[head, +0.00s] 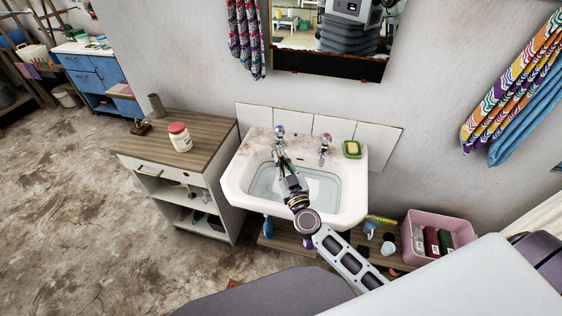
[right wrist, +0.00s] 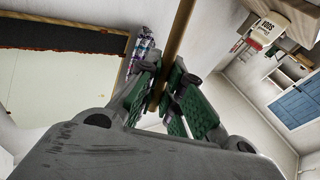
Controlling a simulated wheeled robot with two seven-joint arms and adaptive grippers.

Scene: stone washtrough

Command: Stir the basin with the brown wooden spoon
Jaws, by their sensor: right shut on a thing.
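The white basin (head: 345,213) is fixed to the wall in the middle of the head view, with what looks like water in its bowl. My right gripper (head: 281,160) is over the bowl, just in front of the left tap. In the right wrist view, its green-padded fingers (right wrist: 165,95) are shut on a brown wooden stick (right wrist: 178,35), which looks like the spoon's handle. The spoon's head is hidden in both views, so I cannot tell whether it touches the water. My left gripper is not in view.
A wooden-topped cabinet (head: 190,140) with a red-lidded jar (head: 179,137) stands left. A pink crate (head: 462,226) is at right. A mirror (head: 300,42) hangs above.

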